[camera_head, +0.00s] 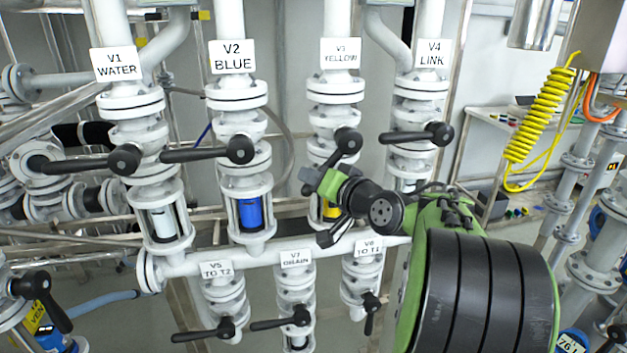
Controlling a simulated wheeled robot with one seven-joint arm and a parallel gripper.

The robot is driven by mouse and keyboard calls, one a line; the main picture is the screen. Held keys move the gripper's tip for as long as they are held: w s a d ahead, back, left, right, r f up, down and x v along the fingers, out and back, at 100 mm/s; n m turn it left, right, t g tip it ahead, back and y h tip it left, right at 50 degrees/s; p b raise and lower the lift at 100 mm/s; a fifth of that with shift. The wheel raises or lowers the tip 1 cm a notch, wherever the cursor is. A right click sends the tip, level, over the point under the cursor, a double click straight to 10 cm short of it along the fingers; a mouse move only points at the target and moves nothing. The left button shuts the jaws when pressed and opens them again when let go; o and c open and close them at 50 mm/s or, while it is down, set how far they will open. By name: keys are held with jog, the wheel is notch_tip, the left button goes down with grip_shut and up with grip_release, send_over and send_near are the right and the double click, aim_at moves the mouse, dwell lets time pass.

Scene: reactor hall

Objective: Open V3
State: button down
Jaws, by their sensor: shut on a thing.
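The V3 valve, under the label "V3 YELLOW" (341,53), is on the third white pipe from the left. Its black lever (347,141) slants down and to the left from its hub. My gripper (314,180), green and black, is at the lower end of this lever and shut on it. The fingers partly hide the lever's end. Below, a sight glass with yellow inside (330,210) is partly covered by my gripper and wrist.
The levers of V1 (82,163), V2 (195,155) and V4 (405,137) lie roughly level, pointing left. Below are V5 (205,332) and V7 (280,323), pointing left, and V6 (370,312), pointing down. A yellow coiled hose (538,115) hangs at right.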

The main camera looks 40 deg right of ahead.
jog(key=shift+f, duration=0.15)
jog(key=c, duration=0.9)
grip_release()
jog(key=shift+c, duration=0.2)
jog(key=shift+s, duration=0.1)
jog(key=s+r, duration=0.3)
jog(key=s, duration=1.2)
jog(key=shift+s, duration=0.2)
